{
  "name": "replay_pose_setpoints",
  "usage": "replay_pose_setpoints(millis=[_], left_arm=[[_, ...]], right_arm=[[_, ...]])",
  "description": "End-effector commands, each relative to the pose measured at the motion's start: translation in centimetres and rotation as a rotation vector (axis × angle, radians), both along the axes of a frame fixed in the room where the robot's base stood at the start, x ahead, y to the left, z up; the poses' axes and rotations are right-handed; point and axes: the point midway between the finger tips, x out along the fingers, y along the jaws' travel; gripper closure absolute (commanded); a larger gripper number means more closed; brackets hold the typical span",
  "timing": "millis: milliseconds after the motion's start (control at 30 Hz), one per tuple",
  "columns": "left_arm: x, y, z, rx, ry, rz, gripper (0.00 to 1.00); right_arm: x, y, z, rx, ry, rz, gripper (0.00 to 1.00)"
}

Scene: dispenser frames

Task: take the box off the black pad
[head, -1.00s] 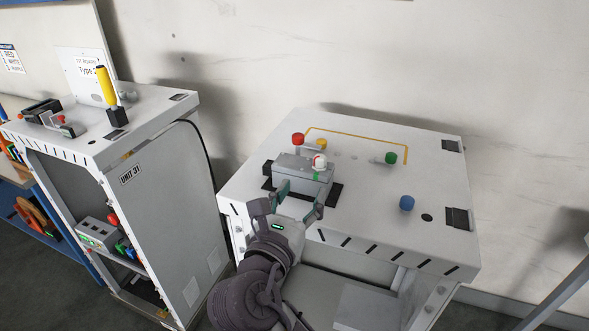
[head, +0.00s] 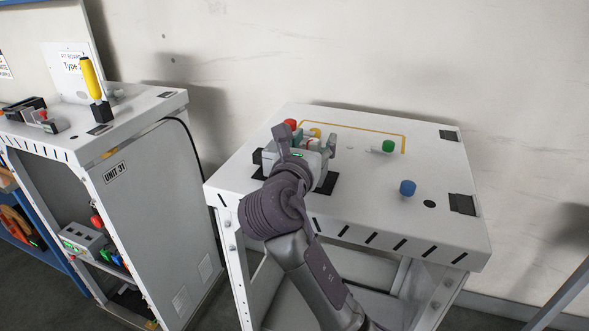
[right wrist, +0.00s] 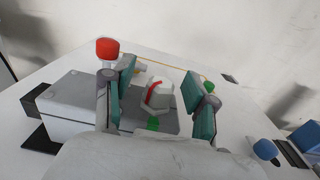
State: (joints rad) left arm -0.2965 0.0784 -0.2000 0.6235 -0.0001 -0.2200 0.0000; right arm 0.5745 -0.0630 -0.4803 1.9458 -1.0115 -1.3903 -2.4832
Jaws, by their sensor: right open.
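The grey box (head: 317,166) sits on the black pad (head: 328,184) on the white table top. In the right wrist view the box (right wrist: 72,105) carries a white knob (right wrist: 158,97) with a red stripe, and a green mark beside it. My right gripper (head: 307,143) is over the box, open, and its arm hides much of the box in the head view. In the right wrist view its two teal-padded fingers (right wrist: 162,93) stand either side of the knob, with gaps visible. My left gripper is not in view.
A red button (head: 290,124) and a yellow one (head: 315,132) stand just behind the box. A green button (head: 388,146) and a blue button (head: 407,187) stand to the right. Another cabinet (head: 150,190) is at the left. The table's right side is mostly clear.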

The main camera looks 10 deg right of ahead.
Motion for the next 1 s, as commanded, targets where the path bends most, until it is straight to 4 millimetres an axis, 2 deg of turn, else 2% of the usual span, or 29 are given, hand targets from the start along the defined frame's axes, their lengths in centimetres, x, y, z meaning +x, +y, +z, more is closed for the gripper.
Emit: replay_pose_setpoints(millis=[167, 500, 1000], left_arm=[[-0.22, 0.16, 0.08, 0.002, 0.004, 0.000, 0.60], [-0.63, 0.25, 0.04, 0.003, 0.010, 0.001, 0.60], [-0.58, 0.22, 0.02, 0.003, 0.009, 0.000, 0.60]], right_arm=[[0.00, 0.01, 0.08, 0.000, 0.000, 0.000, 0.44], [-0.02, 0.04, 0.04, 0.000, 0.000, 0.001, 1.00], [-0.03, 0.04, 0.17, 0.000, -0.001, 0.001, 1.00]])
